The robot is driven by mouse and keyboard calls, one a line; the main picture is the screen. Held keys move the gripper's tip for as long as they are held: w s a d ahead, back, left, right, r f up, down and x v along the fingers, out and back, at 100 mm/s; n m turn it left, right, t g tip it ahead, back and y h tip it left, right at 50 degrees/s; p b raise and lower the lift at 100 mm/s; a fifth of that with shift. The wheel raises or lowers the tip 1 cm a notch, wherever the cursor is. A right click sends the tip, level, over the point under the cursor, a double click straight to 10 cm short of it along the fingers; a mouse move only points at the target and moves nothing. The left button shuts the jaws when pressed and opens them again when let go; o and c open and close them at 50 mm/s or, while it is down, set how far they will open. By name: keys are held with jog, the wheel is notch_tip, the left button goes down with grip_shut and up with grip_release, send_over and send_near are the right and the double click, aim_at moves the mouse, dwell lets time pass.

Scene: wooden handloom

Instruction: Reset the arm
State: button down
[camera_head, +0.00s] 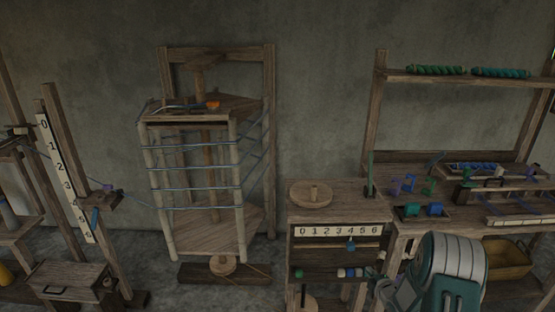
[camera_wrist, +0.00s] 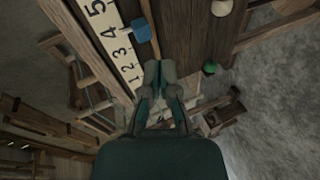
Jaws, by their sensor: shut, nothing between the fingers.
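My gripper (camera_wrist: 160,68) shows in the wrist view with its two dark green fingers together and nothing between them. It points toward the small wooden stand, beside a numbered strip (camera_wrist: 108,30) and a blue block (camera_wrist: 141,30). In the head view my arm shows at the lower right, in front of the stand and workbench, and the fingertips cannot be made out clearly there. The numbered strip also shows in the head view (camera_head: 338,231), with the blue block (camera_head: 351,245) just below it.
A wooden warping frame (camera_head: 205,165) wound with blue thread stands left of centre. A workbench (camera_head: 390,172) with spools and coloured blocks is at right, below a shelf (camera_head: 460,81). A yellow-brown bin (camera_head: 507,262) sits under it. A wooden box (camera_head: 70,274) is at lower left.

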jog(key=s+a+r+m+g+h, duration=0.1)
jog(key=s+a+r+m, duration=0.15)
jog(key=r, duration=0.55)
jog(key=s+a+r+m+g+h, duration=0.1)
jog(key=s+r+m+h, duration=0.2)
jog(key=r, duration=0.6)
jog(key=s+a+r+m+g, duration=0.1)
jog(key=s+r+m+g, duration=0.2)
jog(key=r, duration=0.5)
jog(key=s+a+r+m+g, duration=0.1)
jog(key=s+a+r+m, duration=0.1)
jog(key=s, duration=0.8)
jog(key=s+a+r+m+g+y, duration=0.1)
jog(key=s+a+r+m, duration=0.2)
jog(key=s, duration=0.7)
jog(key=s+a+r+m+g, duration=0.1)
jog(key=s+a+r+m, duration=0.2)
jog(key=s+a, duration=0.3)
jog(key=s+m, duration=0.1)
jog(key=s, duration=0.3)
jog(key=shift+s+y, duration=0.25)
jog(key=shift+y, duration=0.15)
jog(key=shift+w+m, duration=0.1)
jog(key=shift+m, duration=0.15)
